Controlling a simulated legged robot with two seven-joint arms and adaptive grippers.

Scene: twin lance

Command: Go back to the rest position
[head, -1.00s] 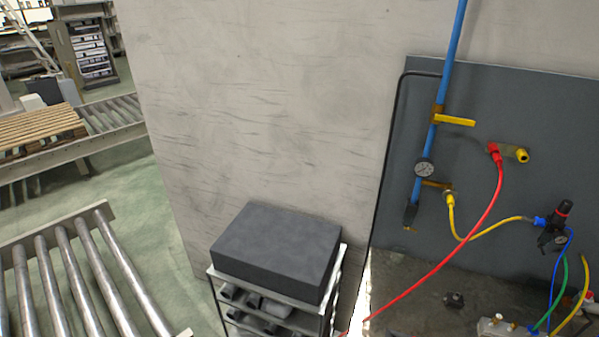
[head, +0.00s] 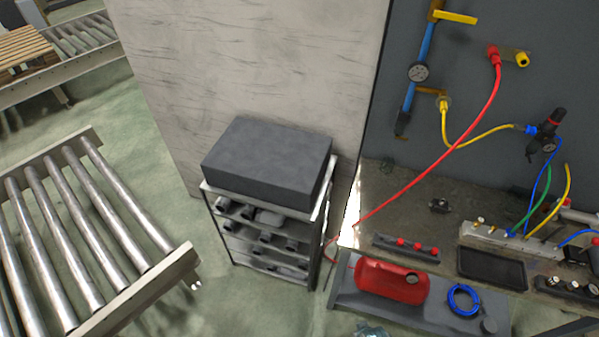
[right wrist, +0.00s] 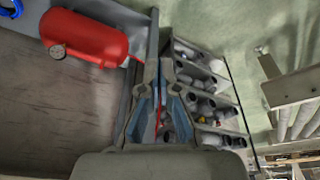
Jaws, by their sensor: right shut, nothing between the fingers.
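My right gripper (right wrist: 164,72) shows in the right wrist view, its two fingers close together and shut with nothing held. Behind it in that view are the pipe shelf and the edge of the workbench; its distance from them is hard to judge. A thin red line shows between its finger links, likely the red hose behind. My left gripper is in neither view. A small pale bluish piece (head: 372,331) is cut off at the bottom of the head view, and I cannot tell what it is.
A rack of pipes (head: 318,206) carries a dark grey block (head: 268,160). Right of it stand a workbench (head: 400,197), a red tank (head: 392,281) and a red hose (head: 430,172). A roller conveyor (head: 113,215) is at left. Green floor between conveyor and rack is clear.

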